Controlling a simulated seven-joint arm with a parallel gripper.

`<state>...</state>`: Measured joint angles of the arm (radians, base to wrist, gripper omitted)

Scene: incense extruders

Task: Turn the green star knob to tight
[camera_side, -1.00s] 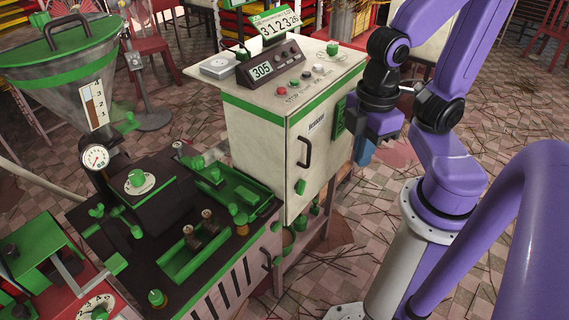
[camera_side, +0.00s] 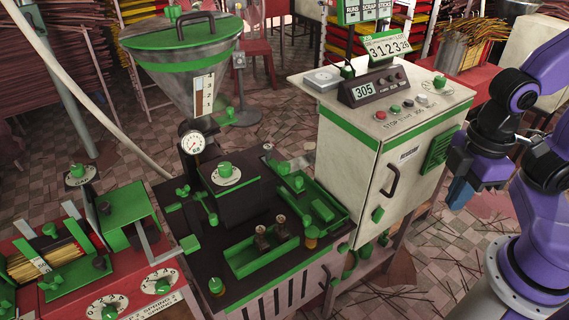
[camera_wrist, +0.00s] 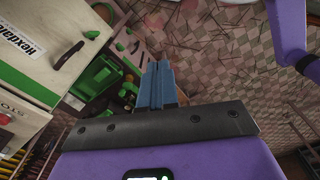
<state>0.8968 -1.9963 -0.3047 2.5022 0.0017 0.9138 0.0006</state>
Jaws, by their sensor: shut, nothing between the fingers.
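Several green knobs show on the dark-topped machine in the side view. A small lobed green knob (camera_side: 183,191) sits at the left of its top. A round green knob (camera_side: 225,169) stands on a white dial in the middle, and another green knob (camera_side: 216,286) is at the front corner. I cannot tell for sure which is the star knob. My gripper (camera_side: 460,192) hangs to the right of the white cabinet, well away from these knobs. Its blue fingers are together and empty in the wrist view (camera_wrist: 156,84).
The white cabinet (camera_side: 350,165) with a dark handle stands between my gripper and the machine. A green-lidded hopper (camera_side: 185,60) rises behind the machine. A red bench (camera_side: 60,290) with white dials is at lower left. Straw-strewn floor lies open below my gripper.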

